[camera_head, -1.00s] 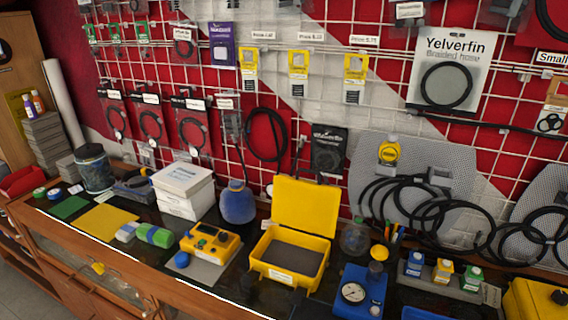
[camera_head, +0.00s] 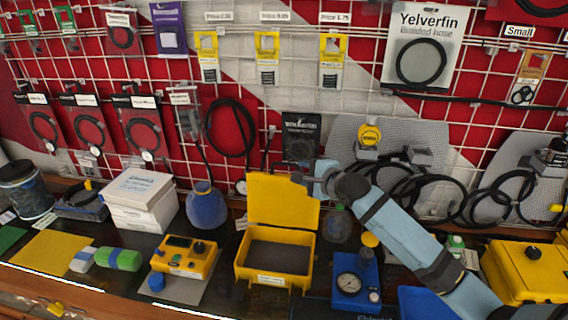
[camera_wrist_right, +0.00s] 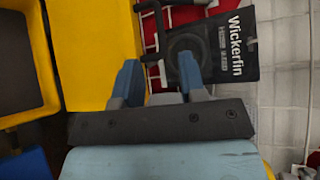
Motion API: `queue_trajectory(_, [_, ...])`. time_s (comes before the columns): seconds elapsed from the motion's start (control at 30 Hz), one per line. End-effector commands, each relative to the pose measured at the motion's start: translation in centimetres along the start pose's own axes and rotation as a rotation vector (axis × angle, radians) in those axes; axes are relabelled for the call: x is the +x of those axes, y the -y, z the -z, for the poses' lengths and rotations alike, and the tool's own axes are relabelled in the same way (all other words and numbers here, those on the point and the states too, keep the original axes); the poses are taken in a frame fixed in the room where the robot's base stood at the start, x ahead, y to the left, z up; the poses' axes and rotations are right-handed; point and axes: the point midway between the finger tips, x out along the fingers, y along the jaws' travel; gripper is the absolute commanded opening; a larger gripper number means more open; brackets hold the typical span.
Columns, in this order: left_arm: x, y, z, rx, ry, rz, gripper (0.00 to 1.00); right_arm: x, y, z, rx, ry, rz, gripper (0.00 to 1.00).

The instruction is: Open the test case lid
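The yellow test case (camera_head: 272,285) stands on the counter with its lid (camera_head: 283,203) raised upright, showing a dark, empty-looking interior. My right arm reaches in from the lower right. My right gripper (camera_head: 302,178) is at the lid's upper right edge; I cannot tell whether it touches the lid. In the right wrist view the yellow lid (camera_wrist_right: 100,50) is left of the fingers, and the gripper (camera_wrist_right: 172,15) shows a gap between its fingers with nothing held. My left gripper is not in view.
A blue gauge box (camera_head: 350,288) stands right of the case, partly beside my arm. A yellow meter (camera_head: 184,257), a blue round flask (camera_head: 202,203) and white boxes (camera_head: 140,200) stand left. Hoses and packets hang on the wire grid behind.

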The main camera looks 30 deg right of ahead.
Motion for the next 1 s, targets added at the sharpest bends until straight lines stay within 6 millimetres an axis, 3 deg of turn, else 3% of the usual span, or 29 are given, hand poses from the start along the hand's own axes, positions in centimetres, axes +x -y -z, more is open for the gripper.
queue_trajectory(0.2, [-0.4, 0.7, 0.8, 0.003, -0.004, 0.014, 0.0, 4.8, 0.3, -0.1, -0.001, 0.0, 0.001, 0.38])
queue_trajectory(0.4, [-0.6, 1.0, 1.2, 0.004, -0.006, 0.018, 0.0, 7.7, 0.1, 0.0, -0.001, -0.001, 0.0, 0.38])
queue_trajectory(0.6, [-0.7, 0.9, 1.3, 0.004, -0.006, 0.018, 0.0, 8.9, 0.0, 0.0, -0.002, -0.001, 0.0, 0.38])
queue_trajectory(0.87, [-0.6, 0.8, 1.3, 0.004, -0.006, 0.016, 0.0, 9.0, -0.1, 0.0, -0.002, 0.0, 0.0, 0.38])
queue_trajectory(1.0, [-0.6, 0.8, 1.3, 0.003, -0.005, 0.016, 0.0, 9.0, -0.1, 0.0, -0.002, 0.0, 0.0, 0.06])
